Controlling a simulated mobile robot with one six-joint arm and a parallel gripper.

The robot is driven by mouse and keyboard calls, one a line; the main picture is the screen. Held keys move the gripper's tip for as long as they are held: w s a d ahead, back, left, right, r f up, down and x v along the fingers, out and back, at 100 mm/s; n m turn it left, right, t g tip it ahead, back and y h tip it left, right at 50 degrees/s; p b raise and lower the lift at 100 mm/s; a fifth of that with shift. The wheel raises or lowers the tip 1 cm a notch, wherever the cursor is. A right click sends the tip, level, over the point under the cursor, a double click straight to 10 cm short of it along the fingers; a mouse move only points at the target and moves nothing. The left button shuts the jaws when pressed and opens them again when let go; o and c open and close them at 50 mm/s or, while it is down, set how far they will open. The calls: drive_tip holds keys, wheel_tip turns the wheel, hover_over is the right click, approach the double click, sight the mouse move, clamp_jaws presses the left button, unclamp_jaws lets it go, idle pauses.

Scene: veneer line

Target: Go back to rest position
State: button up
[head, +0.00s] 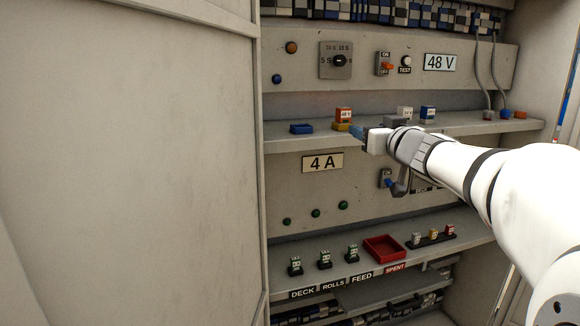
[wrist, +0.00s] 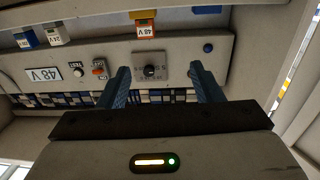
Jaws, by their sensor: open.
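My gripper (head: 359,132) is at the end of the white arm reaching in from the right, in front of the upper shelf (head: 470,127). In the wrist view my gripper (wrist: 163,82) shows two blue fingers spread wide with nothing between them. An orange and white 48 V block (head: 343,115) sits on a yellow base on that shelf, just behind and left of the fingers. It also shows in the wrist view (wrist: 146,31), where the picture is upside down. My wrist hides part of the shelf and the panel below it.
A blue base (head: 301,129) stands left of the orange block; a grey block (head: 405,112) and a blue block (head: 428,113) stand right. Below are a red tray (head: 372,248) and several small parts. A large plain cabinet panel (head: 130,160) fills the left side.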

drive_tip(key=s+d+f+m+g+h, duration=0.2)
drive_tip(key=s+f+g+h, duration=0.15)
drive_tip(key=s+f, duration=0.3)
drive_tip(key=s+d+f+m+g+h, duration=0.25)
drive_tip(key=s+f+h, duration=0.2)
drive_tip(key=f, duration=0.35)
drive_tip(key=s+a+f+g+y, duration=0.1)
drive_tip(key=s+a+f+g, duration=0.2)
drive_tip(key=s+f, duration=0.4)
drive_tip(key=s+a+f+n+g+y, duration=0.1)
drive_tip(key=s+a+f+g, duration=0.3)
drive_tip(key=s+f, duration=0.4)
drive_tip(key=s+g+y, duration=0.1)
drive_tip(key=s, duration=0.4)
drive_tip(key=shift+s+a+f, duration=0.15)
drive_tip(key=shift+s+a, duration=0.05)
drive_tip(key=shift+a, duration=0.05)
drive_tip(key=shift+n, duration=0.25)
drive_tip(key=shift+c, duration=0.4)
